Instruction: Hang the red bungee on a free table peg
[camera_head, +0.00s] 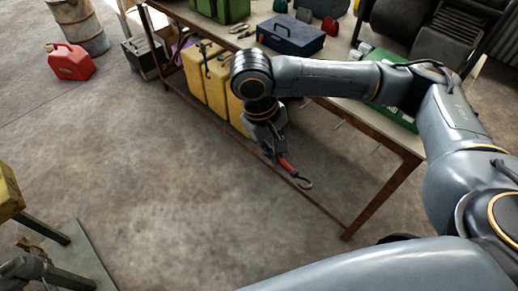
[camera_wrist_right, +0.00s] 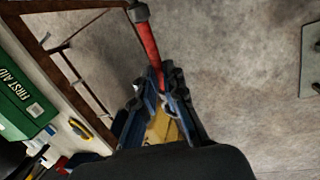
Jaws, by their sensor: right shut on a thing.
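My right gripper (camera_head: 272,150) is shut on the red bungee (camera_head: 288,164) in front of the table's long side. The bungee slants down to the right and ends in a grey hook (camera_head: 304,182). In the right wrist view the red bungee (camera_wrist_right: 149,45) sticks out from between the fingers (camera_wrist_right: 155,95), with a grey end piece at the top. The table (camera_head: 404,148) has a brown metal frame. Thin pegs (camera_head: 339,124) stick out along its near side, right of my gripper, and look bare. My forearm hides part of the table edge. My left gripper does not show.
Yellow jerry cans (camera_head: 214,82) stand under the table behind the gripper. A blue toolbox (camera_head: 291,36) and a green first aid case (camera_wrist_right: 24,105) are on the tabletop. A red fuel can (camera_head: 70,63) is on the floor. The concrete floor before the table is clear.

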